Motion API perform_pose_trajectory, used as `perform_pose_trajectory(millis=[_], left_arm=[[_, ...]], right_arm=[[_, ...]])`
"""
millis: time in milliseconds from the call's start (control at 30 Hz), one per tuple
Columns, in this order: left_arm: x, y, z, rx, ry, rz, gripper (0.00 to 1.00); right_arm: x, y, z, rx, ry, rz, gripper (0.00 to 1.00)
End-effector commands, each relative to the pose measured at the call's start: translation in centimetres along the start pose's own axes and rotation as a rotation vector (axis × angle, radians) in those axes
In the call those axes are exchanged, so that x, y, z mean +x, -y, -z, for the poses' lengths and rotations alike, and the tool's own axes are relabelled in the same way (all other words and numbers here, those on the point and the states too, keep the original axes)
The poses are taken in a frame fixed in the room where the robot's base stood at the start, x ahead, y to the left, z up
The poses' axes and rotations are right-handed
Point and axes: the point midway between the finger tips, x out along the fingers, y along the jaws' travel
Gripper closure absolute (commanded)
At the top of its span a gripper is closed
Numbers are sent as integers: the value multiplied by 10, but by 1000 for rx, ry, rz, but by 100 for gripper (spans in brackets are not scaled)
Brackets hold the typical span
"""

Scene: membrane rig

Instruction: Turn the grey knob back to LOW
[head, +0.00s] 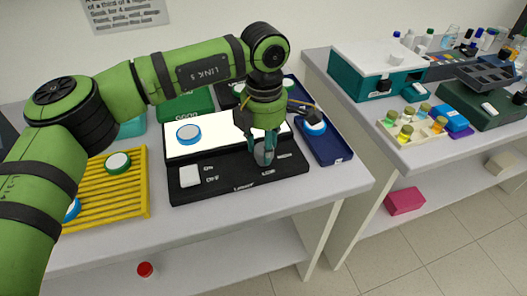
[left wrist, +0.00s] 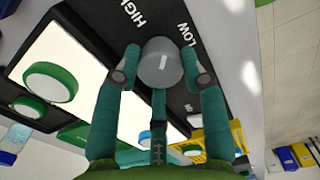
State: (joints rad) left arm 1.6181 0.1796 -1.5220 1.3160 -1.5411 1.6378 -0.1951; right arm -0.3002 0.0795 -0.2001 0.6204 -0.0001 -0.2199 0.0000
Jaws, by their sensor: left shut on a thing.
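The grey knob (head: 264,154) is on the front right of a black control base (head: 225,183). My left gripper (head: 265,152) comes down over it from above. I cannot tell which word the mark points to. My right gripper is not in view.
A lit white panel (head: 215,143) lies behind the controls, with a blue-rimmed dish (head: 188,134) on it. A white switch (head: 189,176) is at the base's left. A yellow rack (head: 110,200) stands left and a dark blue tray (head: 330,152) right. The table's front strip is clear.

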Motion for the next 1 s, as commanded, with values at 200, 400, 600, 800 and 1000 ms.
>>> perform_pose_trajectory(millis=[200,400,600,800,1000], left_arm=[[3,1,-2,208,4,-1,91],[2,2,-2,396,3,1,91],[2,2,-2,568,4,2,91],[1,2,-1,703,3,3,91],[1,3,-1,791,3,4,91]], right_arm=[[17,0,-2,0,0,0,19],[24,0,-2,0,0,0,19],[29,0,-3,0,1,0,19],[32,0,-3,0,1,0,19],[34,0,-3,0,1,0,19]])
